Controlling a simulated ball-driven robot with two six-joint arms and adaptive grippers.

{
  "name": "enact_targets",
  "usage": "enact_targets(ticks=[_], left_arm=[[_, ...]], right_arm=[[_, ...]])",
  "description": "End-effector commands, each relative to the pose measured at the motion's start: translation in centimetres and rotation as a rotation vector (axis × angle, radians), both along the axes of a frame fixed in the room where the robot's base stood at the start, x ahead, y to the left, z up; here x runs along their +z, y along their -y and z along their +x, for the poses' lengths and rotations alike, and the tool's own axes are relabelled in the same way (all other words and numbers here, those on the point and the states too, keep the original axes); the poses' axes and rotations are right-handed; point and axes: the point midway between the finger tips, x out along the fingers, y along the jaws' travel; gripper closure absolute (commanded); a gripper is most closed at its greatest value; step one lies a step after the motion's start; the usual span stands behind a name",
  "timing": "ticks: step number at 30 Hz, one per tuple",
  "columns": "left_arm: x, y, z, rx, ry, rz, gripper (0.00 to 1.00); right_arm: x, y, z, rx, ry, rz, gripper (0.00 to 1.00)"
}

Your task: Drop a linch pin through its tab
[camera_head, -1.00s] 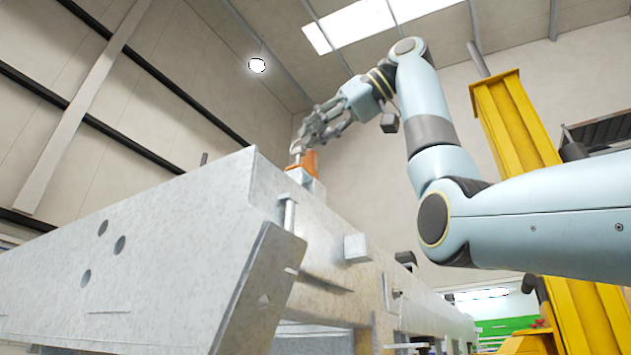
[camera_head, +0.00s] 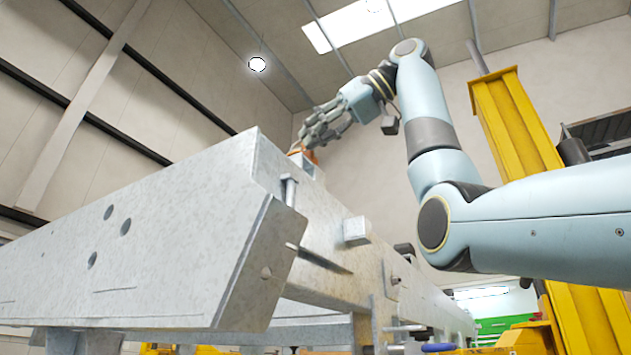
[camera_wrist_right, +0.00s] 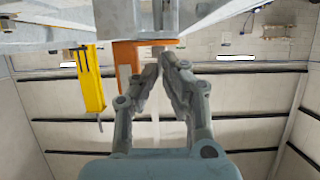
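My right gripper (camera_head: 301,150) hovers at the top of the galvanised trailer frame (camera_head: 130,230), beside an orange part (camera_head: 309,156). The beam's near top edge partly hides that spot. In the right wrist view the fingers of my right gripper (camera_wrist_right: 162,60) converge, their tips close together beside the orange part (camera_wrist_right: 126,58). I cannot make out a linch pin between them, or whether they are closed on it. The tab is not clearly visible. A grey upright pin (camera_head: 289,190) stands at the near corner of the frame. My left gripper is out of view.
A grey block (camera_head: 356,231) and small pegs stick out from the frame's side. A yellow post (camera_head: 515,130) stands behind my right arm; it also shows in the right wrist view (camera_wrist_right: 91,80). The air above the frame is open.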

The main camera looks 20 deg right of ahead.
Motion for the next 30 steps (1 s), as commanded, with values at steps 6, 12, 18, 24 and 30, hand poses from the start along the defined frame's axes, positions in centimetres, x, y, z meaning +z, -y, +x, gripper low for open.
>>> enact_targets(ticks=[6,12,18,24,30], left_arm=[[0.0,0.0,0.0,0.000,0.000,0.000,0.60],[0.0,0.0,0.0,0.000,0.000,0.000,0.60],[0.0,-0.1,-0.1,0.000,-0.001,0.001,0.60],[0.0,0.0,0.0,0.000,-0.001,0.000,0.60],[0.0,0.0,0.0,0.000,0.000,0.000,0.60]], right_arm=[[-0.1,0.0,0.0,-0.001,-0.003,-0.001,0.70],[-0.1,0.0,0.0,-0.001,-0.003,-0.001,0.67],[0.8,0.0,0.0,-0.001,-0.001,0.000,0.67],[4.2,0.0,-0.1,0.000,-0.002,0.000,0.67],[7.6,0.0,-0.1,0.000,-0.003,-0.001,0.67]])
